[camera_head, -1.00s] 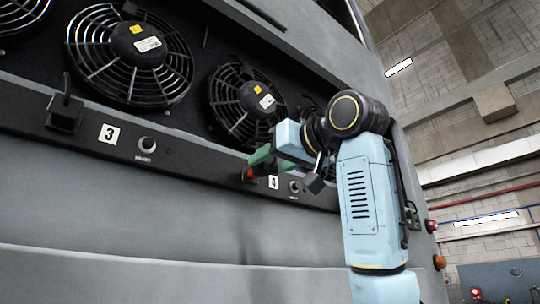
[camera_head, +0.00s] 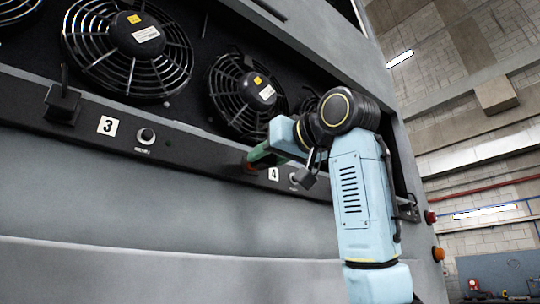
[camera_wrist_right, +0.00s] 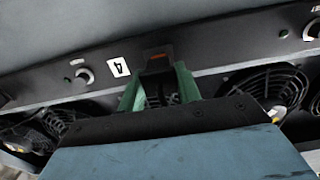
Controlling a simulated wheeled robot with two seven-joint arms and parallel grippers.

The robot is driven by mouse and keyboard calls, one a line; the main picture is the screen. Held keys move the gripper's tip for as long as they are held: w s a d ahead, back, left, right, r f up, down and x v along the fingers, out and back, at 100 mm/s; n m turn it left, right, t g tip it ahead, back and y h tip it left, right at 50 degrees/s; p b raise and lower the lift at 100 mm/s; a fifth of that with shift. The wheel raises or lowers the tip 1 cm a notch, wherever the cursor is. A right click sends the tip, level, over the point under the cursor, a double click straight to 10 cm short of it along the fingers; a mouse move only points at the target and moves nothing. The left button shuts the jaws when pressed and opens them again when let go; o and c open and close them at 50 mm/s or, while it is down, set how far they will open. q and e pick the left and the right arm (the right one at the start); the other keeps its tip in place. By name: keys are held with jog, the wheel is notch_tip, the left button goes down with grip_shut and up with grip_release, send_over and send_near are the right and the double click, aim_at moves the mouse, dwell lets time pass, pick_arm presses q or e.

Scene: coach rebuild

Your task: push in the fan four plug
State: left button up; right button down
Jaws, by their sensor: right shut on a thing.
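In the head view my right gripper (camera_head: 254,160) reaches the strip just left of the "4" label (camera_head: 273,174). The gripper and shadow hide most of the plug there. My left gripper is not in view.
A round knob (camera_head: 296,178) is right of the "4" label, partly behind my wrist. The "3" label (camera_head: 107,126), its knob (camera_head: 145,137) and a dark plug block (camera_head: 62,104) are left. Fans (camera_head: 243,97) sit above the strip. The panel below is clear.

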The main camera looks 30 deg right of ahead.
jog(key=shift+w+a, duration=0.1)
jog(key=shift+w, duration=0.95)
jog(key=shift+s, duration=0.1)
jog(key=c, duration=1.2)
grip_release()
jog(key=shift+o, duration=0.4)
jog(key=shift+w, duration=0.35)
jog(key=s+d+b, duration=0.1)
jog(key=s+b, duration=0.4)
jog(key=s, duration=0.8)
jog(key=shift+s, duration=0.25)
